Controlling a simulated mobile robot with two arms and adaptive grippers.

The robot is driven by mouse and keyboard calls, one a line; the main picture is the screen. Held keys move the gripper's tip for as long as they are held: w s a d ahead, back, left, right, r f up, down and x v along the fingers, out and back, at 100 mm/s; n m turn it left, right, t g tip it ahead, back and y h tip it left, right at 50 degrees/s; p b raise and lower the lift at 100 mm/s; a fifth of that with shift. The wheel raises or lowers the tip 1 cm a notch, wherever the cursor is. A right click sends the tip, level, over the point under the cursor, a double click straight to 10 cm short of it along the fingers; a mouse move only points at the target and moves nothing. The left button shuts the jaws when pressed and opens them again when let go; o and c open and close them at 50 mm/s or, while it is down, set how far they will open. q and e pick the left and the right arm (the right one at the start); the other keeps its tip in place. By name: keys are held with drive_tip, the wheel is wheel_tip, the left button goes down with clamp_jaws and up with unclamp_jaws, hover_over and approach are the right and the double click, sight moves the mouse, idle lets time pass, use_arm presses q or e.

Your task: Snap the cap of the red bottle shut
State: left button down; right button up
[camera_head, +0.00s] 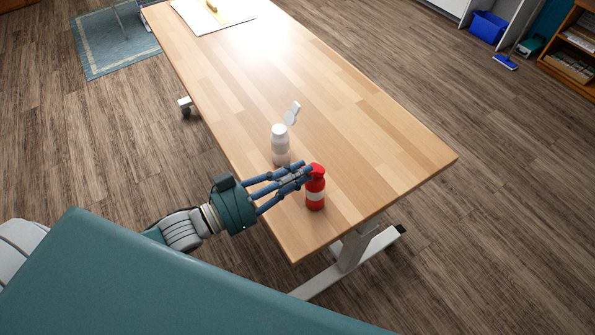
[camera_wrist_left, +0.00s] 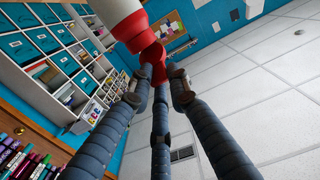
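The red bottle (camera_head: 315,194) stands upright on the table near its front edge, with a pale label band. Its red top (camera_head: 319,169) is partly hidden by my fingers, so whether the cap is raised or closed is unclear. My left gripper (camera_head: 306,173) reaches in from the left, its fingertips at the bottle's top. In the left wrist view, the fingertips (camera_wrist_left: 161,84) of three blue fingers lie around and just below the red cap part (camera_wrist_left: 154,57). The bottle's pale body (camera_wrist_left: 124,26) rises at upper left there. Whether the fingers grip the cap is unclear. My right gripper is out of view.
The wooden table (camera_head: 360,120) is clear to the right and behind. A white board (camera_head: 200,18) lies at the far end.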

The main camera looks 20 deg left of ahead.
use_arm(q)
drive_tip(key=shift+r, duration=0.1)
idle(1.4)
drive_tip(key=c, duration=1.6)
unclamp_jaws()
drive_tip(key=shift+o, duration=0.2)
drive_tip(key=v, duration=1.2)
